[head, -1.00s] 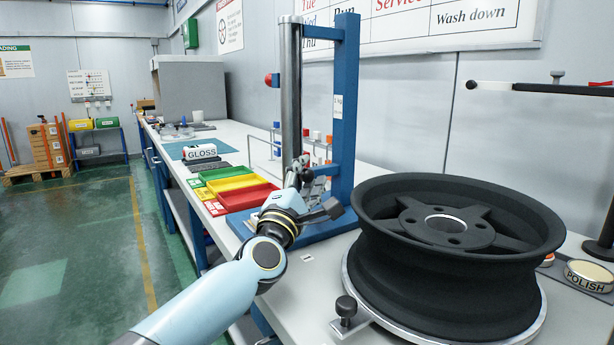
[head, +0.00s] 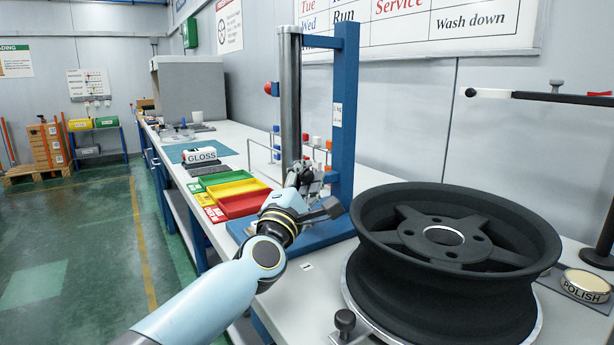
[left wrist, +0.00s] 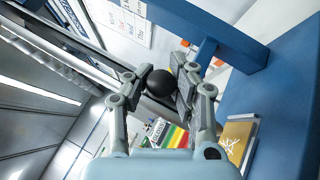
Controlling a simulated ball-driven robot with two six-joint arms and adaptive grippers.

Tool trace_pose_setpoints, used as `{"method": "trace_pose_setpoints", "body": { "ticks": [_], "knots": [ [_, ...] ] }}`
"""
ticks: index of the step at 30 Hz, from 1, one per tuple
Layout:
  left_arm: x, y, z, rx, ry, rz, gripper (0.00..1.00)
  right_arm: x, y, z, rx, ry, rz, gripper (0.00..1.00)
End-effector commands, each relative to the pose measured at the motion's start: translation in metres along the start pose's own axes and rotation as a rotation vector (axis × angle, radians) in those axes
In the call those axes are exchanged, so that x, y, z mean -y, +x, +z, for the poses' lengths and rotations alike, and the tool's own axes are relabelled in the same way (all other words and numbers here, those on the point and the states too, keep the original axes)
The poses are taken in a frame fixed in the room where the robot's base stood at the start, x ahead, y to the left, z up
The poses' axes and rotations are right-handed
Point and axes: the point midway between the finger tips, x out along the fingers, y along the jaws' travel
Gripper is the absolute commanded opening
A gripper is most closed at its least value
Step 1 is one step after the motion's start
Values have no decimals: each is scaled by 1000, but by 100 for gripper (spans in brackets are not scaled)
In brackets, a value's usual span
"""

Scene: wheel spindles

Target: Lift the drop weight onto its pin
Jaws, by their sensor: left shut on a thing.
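A tall grey metal column (head: 290,95) stands upright in a blue frame (head: 343,120) on the bench; I cannot tell whether it is the drop weight or its guide. A red knob (head: 268,88) sticks out left of the column, possibly the pin's; the pin itself is not clear. My left gripper (head: 300,174) is at the column's lower part. In the left wrist view its fingers are closed on a black ball knob (left wrist: 160,83), beside the long metal column. What the knob joins is hidden. My right gripper is out of view.
A black wheel rim (head: 450,255) stands on a round plate at the right. Green, yellow and red trays (head: 240,206) lie left of the frame. A POLISH tin (head: 587,283) and a black stand (head: 605,230) are at the far right.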

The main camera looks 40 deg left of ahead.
Motion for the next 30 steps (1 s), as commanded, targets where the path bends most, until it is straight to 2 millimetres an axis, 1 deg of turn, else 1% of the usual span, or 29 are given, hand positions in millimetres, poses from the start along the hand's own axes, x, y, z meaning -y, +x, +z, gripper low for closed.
{"method": "trace_pose_setpoints", "body": {
  "ticks": [1,5,15,18,21,24,30],
  "knots": [
    [-19,7,7,2,-1,10,0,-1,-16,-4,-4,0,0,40],
    [-46,16,17,2,-1,11,0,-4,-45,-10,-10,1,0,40],
    [-128,46,47,1,-3,11,0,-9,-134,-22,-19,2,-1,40],
    [-148,52,54,1,-3,11,0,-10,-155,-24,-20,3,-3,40],
    [-161,57,59,1,-2,11,0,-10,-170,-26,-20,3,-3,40],
    [-168,60,61,1,-2,11,0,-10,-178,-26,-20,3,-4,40],
    [-169,60,62,1,-1,10,0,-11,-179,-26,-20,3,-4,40]
  ]
}}
